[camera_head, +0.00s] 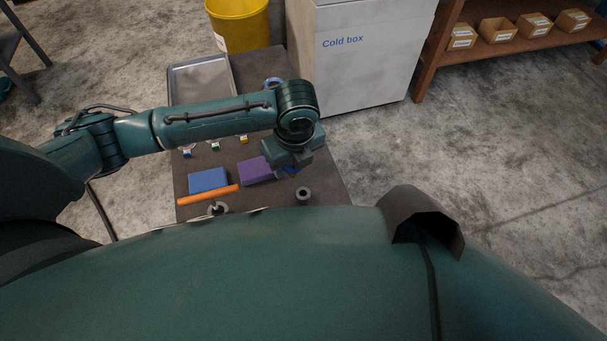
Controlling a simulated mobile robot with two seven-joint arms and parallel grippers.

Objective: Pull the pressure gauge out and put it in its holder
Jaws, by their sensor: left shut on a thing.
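My left gripper (291,170) points down over the right part of the dark worktable (325,180). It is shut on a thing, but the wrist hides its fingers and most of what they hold. A small blue patch shows at its lower edge; I cannot tell what it belongs to. I cannot make out the pressure gauge or its holder for sure. A dark grey ring-shaped part (304,193) stands just in front of the gripper, apart from its visible body. My right gripper is out of view.
A blue block (208,181), a purple block (256,171) and an orange bar (208,195) lie left of the gripper. Small tagged items (215,147) stand behind them. A grey tray (200,82) is at the back left. The cold box (358,75) stands beyond the table.

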